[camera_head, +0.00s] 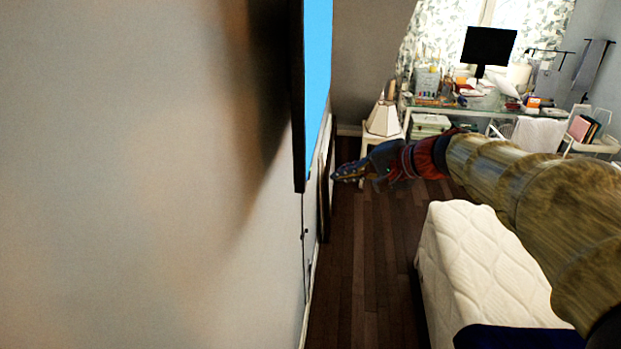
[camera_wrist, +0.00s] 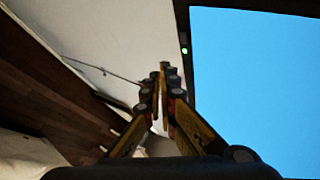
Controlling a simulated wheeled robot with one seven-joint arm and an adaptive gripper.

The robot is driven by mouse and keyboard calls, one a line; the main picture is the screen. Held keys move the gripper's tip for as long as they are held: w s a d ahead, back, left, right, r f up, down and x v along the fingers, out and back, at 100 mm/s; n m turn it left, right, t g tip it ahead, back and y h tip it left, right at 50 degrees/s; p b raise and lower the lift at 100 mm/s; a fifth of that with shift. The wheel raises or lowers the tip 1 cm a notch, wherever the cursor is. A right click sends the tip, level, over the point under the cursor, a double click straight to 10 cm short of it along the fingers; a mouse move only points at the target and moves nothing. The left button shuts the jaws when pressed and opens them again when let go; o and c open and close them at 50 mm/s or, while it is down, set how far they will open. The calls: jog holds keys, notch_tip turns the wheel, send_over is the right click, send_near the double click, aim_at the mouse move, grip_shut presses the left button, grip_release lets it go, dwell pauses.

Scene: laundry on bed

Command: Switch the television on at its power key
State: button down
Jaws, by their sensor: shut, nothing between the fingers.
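The television (camera_head: 318,75) hangs on the left wall and is seen nearly edge-on in the head view. Its screen is lit plain blue, and the wrist view also shows the blue screen (camera_wrist: 255,90). A small green light (camera_wrist: 185,51) glows on the dark frame in the wrist view. I cannot make out a separate power key. My gripper (camera_head: 337,177) is shut and empty, near the lower part of the television in the head view. In the wrist view its fingertips (camera_wrist: 165,68) appear just beside the frame and the green light; contact cannot be told.
A cable (camera_head: 304,235) hangs down the wall below the television. A white mattress (camera_head: 480,265) lies at the lower right, with dark wooden floor (camera_head: 365,265) between it and the wall. A lamp (camera_head: 384,117) and a cluttered desk (camera_head: 480,105) stand at the back.

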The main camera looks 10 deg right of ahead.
jog(key=shift+s+d, duration=0.3)
jog(key=shift+d, duration=0.5)
dwell(0.9)
